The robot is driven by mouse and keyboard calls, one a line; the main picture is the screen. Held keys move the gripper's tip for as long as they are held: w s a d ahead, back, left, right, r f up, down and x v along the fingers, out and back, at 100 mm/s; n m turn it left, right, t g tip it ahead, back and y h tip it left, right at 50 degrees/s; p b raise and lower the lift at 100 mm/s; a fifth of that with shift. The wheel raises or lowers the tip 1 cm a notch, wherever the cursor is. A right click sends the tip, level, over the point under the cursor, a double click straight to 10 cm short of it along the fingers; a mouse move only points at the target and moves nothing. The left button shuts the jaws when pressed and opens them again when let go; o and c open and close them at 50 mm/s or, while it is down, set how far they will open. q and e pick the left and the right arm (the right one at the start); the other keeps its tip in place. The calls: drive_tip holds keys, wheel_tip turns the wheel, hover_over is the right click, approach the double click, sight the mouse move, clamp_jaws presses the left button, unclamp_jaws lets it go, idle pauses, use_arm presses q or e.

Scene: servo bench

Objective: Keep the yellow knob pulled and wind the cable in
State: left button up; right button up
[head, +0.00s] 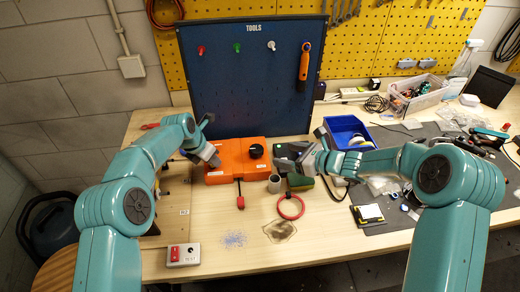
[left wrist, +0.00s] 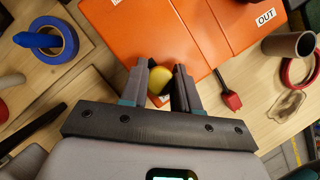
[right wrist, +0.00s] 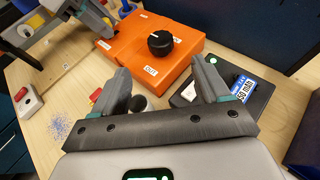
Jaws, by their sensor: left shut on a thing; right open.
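The orange box (head: 225,174) sits on the bench, with a black knob (head: 256,151) on top; the knob also shows in the right wrist view (right wrist: 160,43). A short dark cable (head: 239,187) comes out at the front, by the OUT label (right wrist: 151,71), and ends in a red plug (head: 241,202). My left gripper (head: 214,160) is shut on the yellow knob (left wrist: 158,82) at the box's edge; the fingers stand on both sides of it. My right gripper (head: 292,172) is open and empty, in front and right of the box, apart from the black knob.
A cardboard tube (head: 273,184), a red ring (head: 291,207) and a dark charger (right wrist: 245,92) are near my right gripper. A blue tape roll (left wrist: 47,40) lies left of the box. The blue tool board (head: 250,90) stands behind. The front middle of the bench is mostly clear.

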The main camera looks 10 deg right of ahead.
sight(258, 149)
drive_tip(key=x, duration=1.1)
drive_tip(key=shift+w+a+f, duration=0.1)
drive_tip(key=shift+w+a, duration=0.1)
drive_tip(key=shift+a, duration=0.1)
drive_tip(key=shift+c, duration=0.2)
drive_tip(key=c, duration=1)
